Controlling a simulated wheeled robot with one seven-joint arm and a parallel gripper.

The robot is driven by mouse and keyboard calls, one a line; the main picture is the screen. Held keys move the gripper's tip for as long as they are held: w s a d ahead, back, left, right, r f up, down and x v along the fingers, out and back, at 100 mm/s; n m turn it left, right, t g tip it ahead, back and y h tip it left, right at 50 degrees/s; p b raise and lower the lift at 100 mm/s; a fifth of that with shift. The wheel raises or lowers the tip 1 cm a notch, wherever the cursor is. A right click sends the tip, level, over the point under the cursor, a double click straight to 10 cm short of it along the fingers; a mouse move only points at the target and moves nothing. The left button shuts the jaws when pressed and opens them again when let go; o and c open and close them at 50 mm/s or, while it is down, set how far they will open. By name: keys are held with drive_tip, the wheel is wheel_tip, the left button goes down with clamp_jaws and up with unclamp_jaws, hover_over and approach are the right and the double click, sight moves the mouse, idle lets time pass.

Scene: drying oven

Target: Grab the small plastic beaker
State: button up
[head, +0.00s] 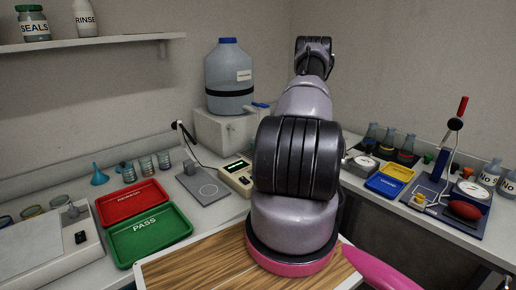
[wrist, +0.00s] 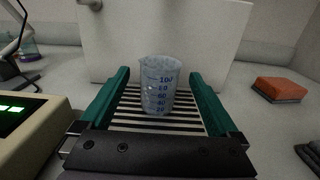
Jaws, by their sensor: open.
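The small plastic beaker (wrist: 159,88) stands upright in the wrist view, clear with blue graduation marks. It appears between the two green fingers of my gripper (wrist: 160,98), which are spread apart. I see a gap on each side of the beaker, and the fingers do not look closed on it. A striped surface shows below and around the beaker's base. In the head view my arm covers this spot, so the beaker and my gripper are hidden there.
A white box (wrist: 165,40) stands just behind the beaker. A beige instrument with a green display (wrist: 22,118) is close on the left. An orange-and-grey sponge (wrist: 280,90) lies on the right. A large carboy (head: 229,80) sits on the block in the head view.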

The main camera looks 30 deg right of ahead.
drive_tip(key=shift+w+a+f, duration=0.1)
drive_tip(key=shift+w+a, duration=0.05)
drive_tip(key=shift+w, duration=0.9)
drive_tip(key=shift+w+a+f, duration=0.1)
drive_tip(key=shift+w, duration=0.95)
drive_tip(key=shift+w+a+f, duration=0.1)
drive_tip(key=shift+w+a, duration=0.05)
drive_tip(key=shift+w, duration=0.9)
drive_tip(key=shift+r, duration=0.1)
clamp_jaws()
drive_tip(key=shift+r, duration=0.15)
